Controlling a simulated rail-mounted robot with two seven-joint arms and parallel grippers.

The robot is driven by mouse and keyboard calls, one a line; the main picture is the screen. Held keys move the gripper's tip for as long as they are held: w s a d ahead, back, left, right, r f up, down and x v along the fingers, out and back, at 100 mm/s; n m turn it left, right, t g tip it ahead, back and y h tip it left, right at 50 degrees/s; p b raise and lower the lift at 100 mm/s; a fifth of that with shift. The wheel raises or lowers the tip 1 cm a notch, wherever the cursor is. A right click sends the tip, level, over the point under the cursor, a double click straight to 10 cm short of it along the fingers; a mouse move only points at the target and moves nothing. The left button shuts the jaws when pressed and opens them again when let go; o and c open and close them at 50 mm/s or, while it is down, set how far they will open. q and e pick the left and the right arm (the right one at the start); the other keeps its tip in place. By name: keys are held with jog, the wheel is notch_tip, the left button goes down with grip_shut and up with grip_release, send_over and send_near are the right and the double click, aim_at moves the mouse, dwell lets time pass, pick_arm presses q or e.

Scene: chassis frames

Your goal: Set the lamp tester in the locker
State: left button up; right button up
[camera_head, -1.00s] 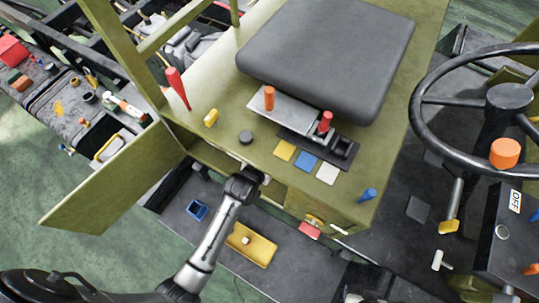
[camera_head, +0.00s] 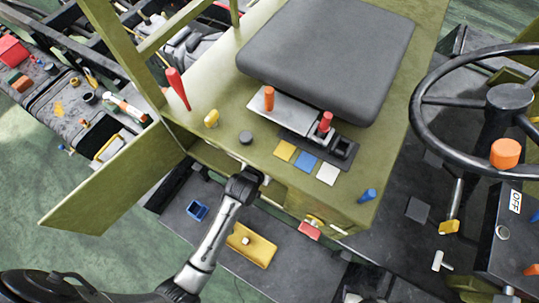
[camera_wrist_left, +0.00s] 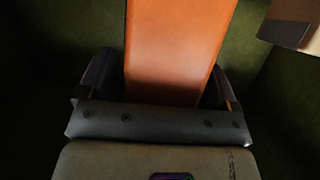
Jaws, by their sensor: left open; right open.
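The locker is the olive-green box (camera_head: 225,75) under the dark seat, and its door (camera_head: 105,190) stands open to the left. My left arm reaches in at the locker's front opening, and its hand is hidden there in the head view. In the left wrist view, a flat orange body (camera_wrist_left: 175,50), which looks like the lamp tester, stands against dark green walls. My left gripper (camera_wrist_left: 160,88) is open, with one dark finger on each side of the orange body. I cannot tell whether the fingers touch it. I cannot make out my right gripper in either view.
A yellow tray (camera_head: 251,245) and a blue bin (camera_head: 197,210) lie on the dark floor below the opening. A red screwdriver-like tool (camera_head: 177,88) and a yellow piece (camera_head: 211,118) stand on the locker top. A steering wheel (camera_head: 420,100) is at the right.

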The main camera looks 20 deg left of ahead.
pick_arm(q)
jog(key=p+v, duration=0.1)
jog(key=v, duration=1.1)
jog(key=shift+s+f, duration=0.15)
jog(key=s+a+f+g, duration=0.1)
jog(key=s+g, duration=0.3)
jog(key=s, duration=0.4)
jog(key=s+a+g+y, duration=0.1)
jog(key=s+a+g, duration=0.3)
jog(key=s, duration=0.4)
jog(key=shift+s+a+f+g+y, duration=0.3)
jog(key=shift+s+f+g, duration=0.1)
jog(key=shift+g, duration=0.4)
jog(key=shift+r+p, duration=0.1)
jog(key=shift+p, duration=0.2)
